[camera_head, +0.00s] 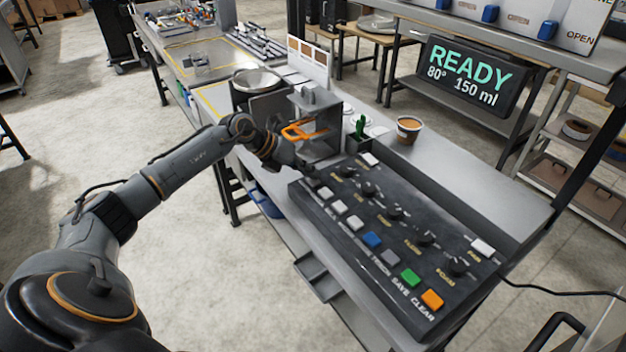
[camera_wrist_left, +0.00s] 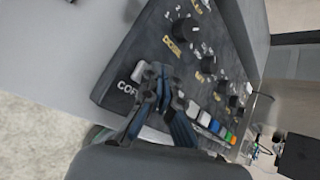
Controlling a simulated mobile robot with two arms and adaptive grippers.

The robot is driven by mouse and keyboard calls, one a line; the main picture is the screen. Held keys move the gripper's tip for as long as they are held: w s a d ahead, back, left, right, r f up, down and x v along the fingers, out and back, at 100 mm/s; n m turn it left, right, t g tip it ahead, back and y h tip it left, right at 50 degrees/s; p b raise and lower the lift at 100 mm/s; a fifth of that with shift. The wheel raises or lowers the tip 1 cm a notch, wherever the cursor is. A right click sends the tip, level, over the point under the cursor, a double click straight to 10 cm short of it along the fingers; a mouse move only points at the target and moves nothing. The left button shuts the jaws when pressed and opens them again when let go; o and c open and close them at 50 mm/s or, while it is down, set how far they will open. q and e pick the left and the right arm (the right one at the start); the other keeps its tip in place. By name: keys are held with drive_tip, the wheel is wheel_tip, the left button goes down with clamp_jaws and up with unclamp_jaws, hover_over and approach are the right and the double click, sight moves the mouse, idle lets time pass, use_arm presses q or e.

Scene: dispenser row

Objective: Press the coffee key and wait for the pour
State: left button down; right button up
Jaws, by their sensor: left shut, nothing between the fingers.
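The black control panel (camera_head: 390,235) lies on the bench with a row of coloured keys and several knobs. In the left wrist view, a pale key (camera_wrist_left: 138,71) sits beside a label of which "COF" shows; the fingers cover the rest. My left gripper (camera_head: 308,170) is at the panel's far left corner, shut and empty. In the left wrist view its fingertips (camera_wrist_left: 168,84) are close beside the pale key; I cannot tell whether they touch the panel. The display (camera_head: 465,76) reads READY, 80°, 150 ml. My right gripper is not in view.
A cup with brown contents (camera_head: 408,129) stands on the bench behind the panel. A dispenser with an orange part (camera_head: 305,131) stands just behind my left gripper. A small green item (camera_head: 360,126) is between them. The bench strip (camera_head: 480,185) behind the panel is clear.

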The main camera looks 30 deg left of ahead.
sight(309, 180)
use_arm(q)
drive_tip(key=shift+f, duration=0.35)
idle(0.3)
drive_tip(key=shift+r, duration=0.1)
drive_tip(key=shift+r+p, duration=0.5)
drive_tip(key=shift+r, duration=0.35)
drive_tip(key=shift+r+p, duration=1.8)
drive_tip(key=shift+r, duration=0.75)
drive_tip(key=shift+f, duration=0.1)
